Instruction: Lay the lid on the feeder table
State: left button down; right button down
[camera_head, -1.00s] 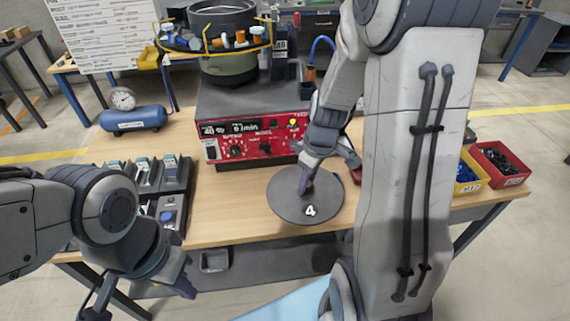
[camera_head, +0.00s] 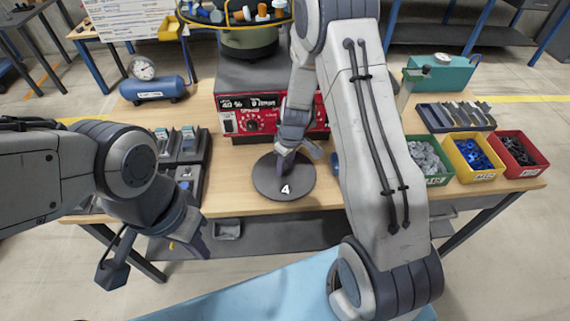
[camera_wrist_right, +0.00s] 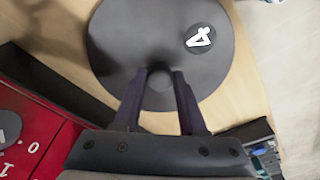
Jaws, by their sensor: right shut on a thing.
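The lid (camera_head: 264,184) is a round dark grey disc marked with a white 4. In the head view it is level over the clear wood in front of the red-fronted control box (camera_head: 262,118). My right gripper (camera_head: 286,158) points down and is shut on the lid's small centre knob, which shows between its fingers in the right wrist view (camera_wrist_right: 158,82). I cannot tell whether the lid touches the feeder table (camera_head: 235,203). My left gripper (camera_head: 195,243) hangs in front of the table's left front edge, away from the lid; its opening is unclear.
Black holders (camera_head: 188,150) stand left of the lid. Green (camera_head: 436,181), yellow (camera_head: 490,175) and red (camera_head: 541,170) bins stand at the right. A blue tank (camera_head: 152,89) is at the back left. My right forearm covers part of the table.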

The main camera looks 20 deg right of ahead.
aim_at(289, 176)
jog(key=shift+f, duration=0.15)
jog(key=shift+c, duration=2.3)
grip_release()
notch_tip(289, 176, up, 12)
jog(key=s, duration=0.2)
jog(key=s+a+r+n, duration=0.1)
jog(key=s+a+r, duration=0.3)
jog(key=s+a, duration=0.35)
jog(key=s+a+r, duration=0.5)
jog(key=s+a, duration=0.2)
jog(key=s, duration=0.2)
jog(key=s+g, duration=0.1)
jog(key=s, duration=0.7)
jog(key=shift+s+a+r, duration=0.3)
jog(key=shift+s+a, duration=0.1)
